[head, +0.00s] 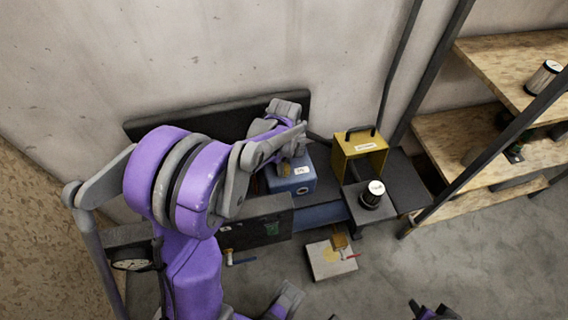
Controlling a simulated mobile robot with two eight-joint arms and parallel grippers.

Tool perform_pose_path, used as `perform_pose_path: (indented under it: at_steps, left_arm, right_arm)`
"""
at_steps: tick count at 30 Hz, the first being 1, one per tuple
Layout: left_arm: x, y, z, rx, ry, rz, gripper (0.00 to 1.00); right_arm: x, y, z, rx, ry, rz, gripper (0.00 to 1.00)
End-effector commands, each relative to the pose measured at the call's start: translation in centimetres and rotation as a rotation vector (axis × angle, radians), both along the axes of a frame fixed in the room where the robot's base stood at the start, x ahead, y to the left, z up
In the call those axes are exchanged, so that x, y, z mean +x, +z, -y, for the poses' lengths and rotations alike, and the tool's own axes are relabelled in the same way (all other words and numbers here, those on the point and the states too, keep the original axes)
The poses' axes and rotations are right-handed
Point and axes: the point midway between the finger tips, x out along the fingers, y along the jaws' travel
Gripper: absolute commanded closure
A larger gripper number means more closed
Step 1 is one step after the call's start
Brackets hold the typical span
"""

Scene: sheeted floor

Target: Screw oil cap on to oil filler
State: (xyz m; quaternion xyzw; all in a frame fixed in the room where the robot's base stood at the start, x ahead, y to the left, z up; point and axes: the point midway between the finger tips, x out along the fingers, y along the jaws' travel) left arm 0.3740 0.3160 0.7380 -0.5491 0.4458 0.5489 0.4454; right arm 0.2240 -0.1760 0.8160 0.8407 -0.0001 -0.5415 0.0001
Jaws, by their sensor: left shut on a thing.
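A blue box-shaped unit (302,186) with a white label stands at the centre of the work surface. A small brass-coloured piece (285,168) shows at its top left, just under my left gripper (292,152). It looks like the oil cap, at or just above the oil filler; the filler itself is not clearly visible. My left gripper reaches over from the left and is shut on this piece, its fingertips partly hidden by the wrist. I cannot tell whether the threads meet. A dark purple and grey part (435,312), probably my right gripper, is cut off by the bottom edge.
A pale block (331,259) lies on the floor. Wooden shelves (500,130) stand at right. The floor at lower right is clear.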

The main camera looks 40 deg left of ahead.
Motion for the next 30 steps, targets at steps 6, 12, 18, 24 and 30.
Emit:
perform_pose_path:
  at_steps: [6,12,18,24,30]
  left_arm:
    - [0.00,0.00,0.03,-0.001,-0.099,0.000,1.00]
    - [0.00,-0.01,0.03,-0.001,-0.096,0.000,0.47]
    - [0.00,0.00,0.02,0.000,-0.095,0.000,0.21]
    - [0.00,-0.01,0.01,0.000,-0.095,0.000,0.28]
    - [0.00,-0.01,0.00,0.000,-0.094,0.000,0.31]
  right_arm:
    - [0.00,0.07,0.00,0.000,0.000,0.000,0.50]
    - [0.01,0.06,0.00,0.000,0.000,0.000,0.50]
    - [0.01,0.06,0.00,0.000,0.000,0.000,0.50]
    - [0.01,0.06,0.00,0.000,0.000,0.000,0.50]
    - [0.01,0.06,0.00,0.000,0.000,0.000,0.50]
